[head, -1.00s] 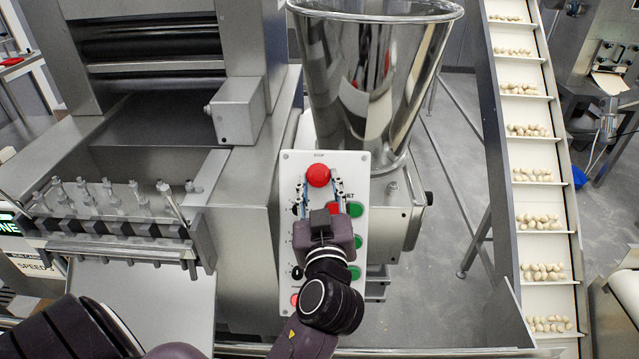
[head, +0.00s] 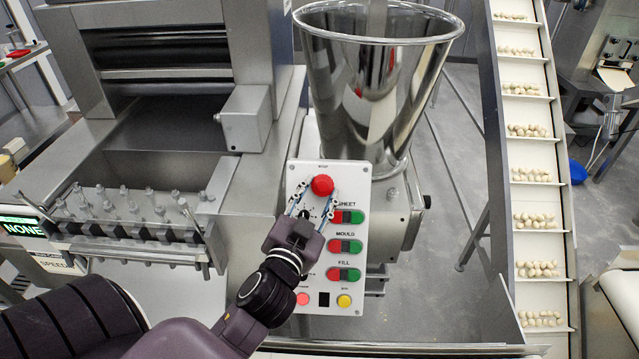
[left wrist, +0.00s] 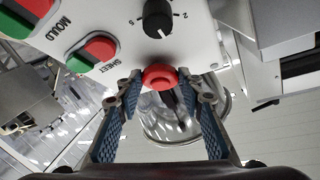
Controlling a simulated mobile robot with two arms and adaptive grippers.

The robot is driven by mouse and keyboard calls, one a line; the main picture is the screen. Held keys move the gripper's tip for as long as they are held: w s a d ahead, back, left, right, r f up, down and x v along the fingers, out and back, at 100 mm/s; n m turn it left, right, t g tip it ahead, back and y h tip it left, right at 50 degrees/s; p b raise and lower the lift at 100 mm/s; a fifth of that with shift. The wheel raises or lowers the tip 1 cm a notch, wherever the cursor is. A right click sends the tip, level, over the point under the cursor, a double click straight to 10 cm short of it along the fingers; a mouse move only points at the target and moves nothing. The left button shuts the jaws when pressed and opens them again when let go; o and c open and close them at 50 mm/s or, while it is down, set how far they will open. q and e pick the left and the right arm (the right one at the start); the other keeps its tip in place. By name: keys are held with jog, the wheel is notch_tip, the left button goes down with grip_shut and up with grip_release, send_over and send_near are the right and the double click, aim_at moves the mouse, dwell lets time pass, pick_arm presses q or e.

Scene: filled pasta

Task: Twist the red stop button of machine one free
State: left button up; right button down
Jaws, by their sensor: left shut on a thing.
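The red stop button (head: 322,185) is a round red mushroom head at the top of the white control panel (head: 312,172). In the left wrist view the red button (left wrist: 159,77) sits between the two fingertips. My left gripper (head: 316,195) reaches up to it from below left, tilted, with a finger on each side. In the left wrist view the left gripper (left wrist: 159,80) is shut on the button's sides, its blue pads spread lower down. Whether the button has sprung out cannot be told. My right gripper is not in view.
Below the button are a black dial (left wrist: 158,22) and red-green switch pairs marked SHEET (head: 346,216), MOULD (head: 345,246) and FILL (head: 343,274). A steel hopper (head: 378,90) stands close behind the panel. A conveyor (head: 532,155) with pasta rises at right; grey floor lies between.

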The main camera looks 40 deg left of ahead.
pick_arm(q)
jog(key=shift+a+r+m+h+p, duration=0.15)
jog(key=shift+m+h+p, duration=0.25)
jog(key=shift+m+p, duration=0.25)
jog(key=o, duration=0.9)
jog(key=shift+o, duration=1.3)
jog(key=shift+w+f, duration=0.2)
jog(key=f+v, duration=0.1)
jog(key=v, duration=1.1)
jog(key=shift+r, duration=0.45)
